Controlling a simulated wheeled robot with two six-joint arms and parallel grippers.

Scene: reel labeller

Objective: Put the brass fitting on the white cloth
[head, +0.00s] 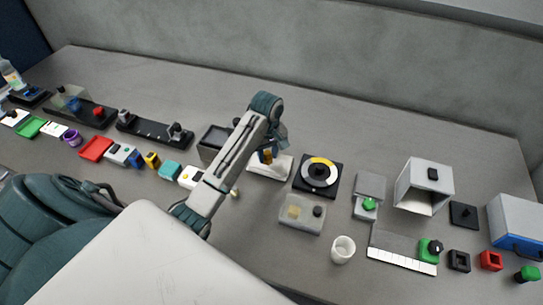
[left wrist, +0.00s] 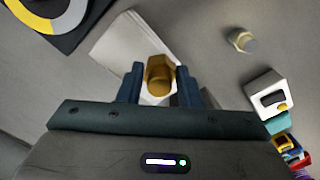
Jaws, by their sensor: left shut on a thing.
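The brass fitting (left wrist: 160,68) is a hollow gold-brown piece between the two fingers of my left gripper (left wrist: 160,88), which is shut on it. In the head view the fitting (head: 267,157) shows small below my left gripper (head: 271,150), partly hidden by the arm. The white cloth (left wrist: 118,45) lies flat under the fitting in the left wrist view. It also shows in the head view (head: 284,167), beside the dial. I cannot tell whether the fitting touches the cloth or hangs just above it. My right gripper is not in view.
A black square with a yellow and white dial (head: 319,174) stands right of the cloth. A dark open box (head: 209,145) is on its left. A clear-lidded tray (head: 303,213) and a white cup (head: 343,249) are nearer the front. The table behind is clear.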

